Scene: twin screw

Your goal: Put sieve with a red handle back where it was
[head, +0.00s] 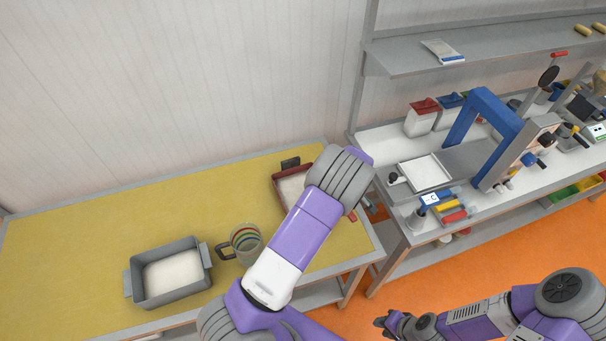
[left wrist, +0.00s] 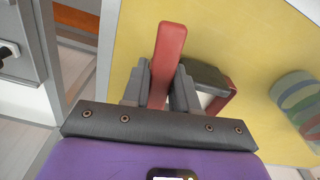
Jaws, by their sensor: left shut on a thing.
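In the left wrist view, a red handle (left wrist: 168,48) stands between the two grey fingers of my left gripper (left wrist: 160,85), which is shut on it. I take it for the handle of the sieve; the sieve's body is hidden. My right gripper (head: 383,322) is low in the head view, over the orange floor, away from the tables. It is too small to tell whether it is open.
A grey tray (head: 133,287) with white contents and a striped clear mug (head: 248,241) stand on the yellow table. A dark-red tray (head: 279,193) is partly behind my arm. A grey workbench (head: 392,213) with a blue frame (head: 487,108) is to the right.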

